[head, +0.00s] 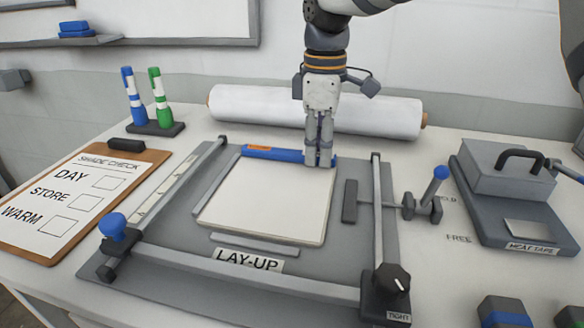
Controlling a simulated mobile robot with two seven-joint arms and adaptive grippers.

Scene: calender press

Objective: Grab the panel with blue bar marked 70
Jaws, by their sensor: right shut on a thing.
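A cream panel (265,203) lies flat on the grey lay-up fixture (160,255). A blue bar (285,155) runs along its far edge, with a small orange mark near the left end. No number can be read on the bar. My right gripper (318,162) comes down from above and is shut at the right end of the blue bar, its fingers hiding part of that end. My left gripper is out of view.
The fixture has side rails, a blue-knobbed lever (438,175) and a black knob (392,280). A white roll (270,107) lies behind. A clipboard (75,200) and marker stand (158,128) are left; a grey press-like unit (490,215) is right.

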